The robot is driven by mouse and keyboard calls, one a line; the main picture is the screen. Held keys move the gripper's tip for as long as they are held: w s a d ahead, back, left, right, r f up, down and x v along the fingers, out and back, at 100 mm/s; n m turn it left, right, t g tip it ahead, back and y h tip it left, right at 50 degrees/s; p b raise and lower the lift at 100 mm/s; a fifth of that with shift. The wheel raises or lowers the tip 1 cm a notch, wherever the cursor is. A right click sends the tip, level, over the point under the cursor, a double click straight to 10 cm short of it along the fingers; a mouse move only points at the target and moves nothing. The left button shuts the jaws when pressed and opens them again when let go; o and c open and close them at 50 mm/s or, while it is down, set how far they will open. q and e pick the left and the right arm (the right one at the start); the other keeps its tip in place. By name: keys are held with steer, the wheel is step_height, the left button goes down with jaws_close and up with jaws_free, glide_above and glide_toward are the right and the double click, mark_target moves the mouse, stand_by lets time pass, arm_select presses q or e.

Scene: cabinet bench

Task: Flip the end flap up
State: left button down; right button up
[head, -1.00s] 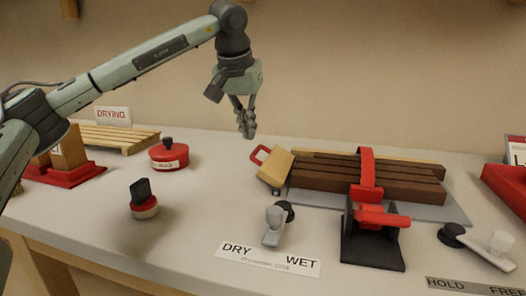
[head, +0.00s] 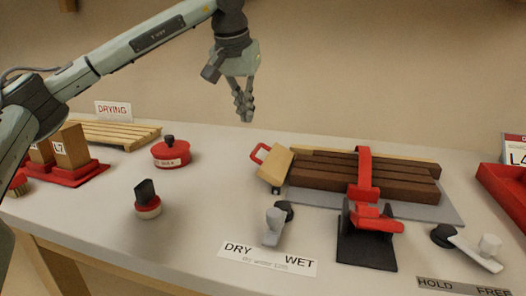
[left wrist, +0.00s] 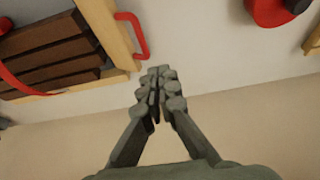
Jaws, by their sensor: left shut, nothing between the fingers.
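The end flap (head: 276,166) is a pale wooden piece with a red handle (head: 257,154). It stands at the left end of a stack of dark brown boards (head: 340,174) and looks tilted. In the left wrist view the flap (left wrist: 105,30) and its red handle (left wrist: 139,36) show at upper left. My left gripper (head: 246,116) is shut and empty, in the air above and a little left of the flap, apart from it. It also shows in the left wrist view (left wrist: 160,82). My right gripper is in neither view.
A red strap clamp (head: 365,175) crosses the boards. In front are a grey lever (head: 273,226) over a DRY/WET label (head: 268,258) and a HOLD/FREE lever (head: 475,252). A red pot (head: 171,154) and a black-handled stamp (head: 147,200) stand to the left. Bench between pot and flap is clear.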

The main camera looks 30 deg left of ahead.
arm_select(q)
steer(key=shift+a+r, duration=0.15)
steer(key=shift+r, duration=2.35)
